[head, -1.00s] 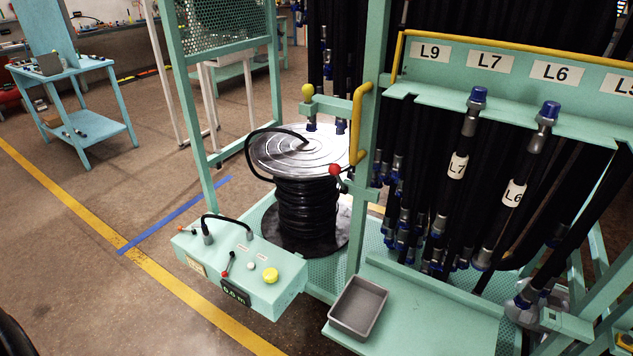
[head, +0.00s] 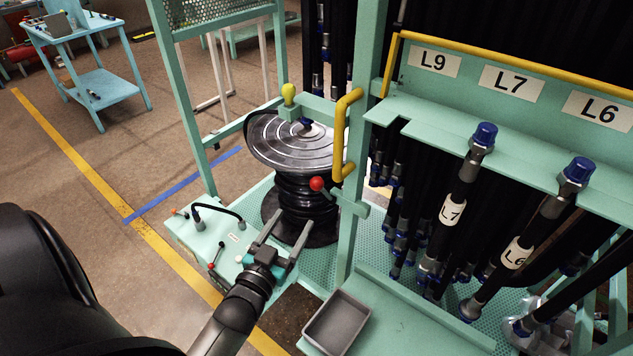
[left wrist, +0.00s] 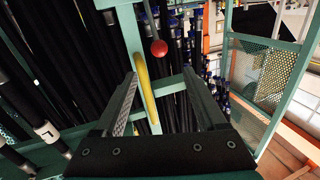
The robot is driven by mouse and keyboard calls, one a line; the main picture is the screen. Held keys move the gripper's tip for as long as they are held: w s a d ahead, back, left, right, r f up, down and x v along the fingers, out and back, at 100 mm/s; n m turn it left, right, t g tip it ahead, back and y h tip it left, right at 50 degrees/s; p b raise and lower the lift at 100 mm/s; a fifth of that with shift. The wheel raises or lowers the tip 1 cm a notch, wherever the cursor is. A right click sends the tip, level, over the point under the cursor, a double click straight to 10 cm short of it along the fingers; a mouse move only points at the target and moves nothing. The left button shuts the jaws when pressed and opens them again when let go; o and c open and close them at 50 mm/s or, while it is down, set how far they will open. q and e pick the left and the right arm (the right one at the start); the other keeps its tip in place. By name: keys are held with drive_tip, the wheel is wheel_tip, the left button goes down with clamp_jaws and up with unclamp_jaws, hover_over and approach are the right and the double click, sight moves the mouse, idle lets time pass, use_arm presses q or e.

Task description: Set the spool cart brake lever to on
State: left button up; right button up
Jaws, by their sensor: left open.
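A lever with a red ball knob (head: 317,184) sits on the green post beside the hose spool (head: 296,142). The red ball also shows in the left wrist view (left wrist: 159,47), beyond my fingertips and near the upper middle. No brake marking is legible on it. My left gripper (head: 290,226) is open and empty, below and a little left of the red knob, apart from it. Its two fingers frame the yellow handle (left wrist: 145,88) in the left wrist view, with the handle farther off. My right gripper is not in view.
A green control box (head: 213,245) with small levers stands left of my gripper. The yellow handle (head: 344,135) rises on the post just above the red knob. A yellow knob (head: 289,93) stands above the spool. A grey tray (head: 337,322) and hanging hoses (head: 450,210) are right.

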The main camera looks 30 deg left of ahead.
sight(314, 188)
use_arm(q)
drive_tip(key=w, duration=0.4)
drive_tip(key=w+a+b, duration=0.1)
drive_tip(key=w, duration=0.4)
drive_tip(key=w+a, duration=0.1)
drive_tip(key=w, duration=0.4)
drive_tip(key=shift+a+f+b, duration=0.1)
drive_tip(key=shift+a+b, duration=0.15)
drive_tip(key=shift+b, duration=0.05)
clamp_jaws()
idle(0.9)
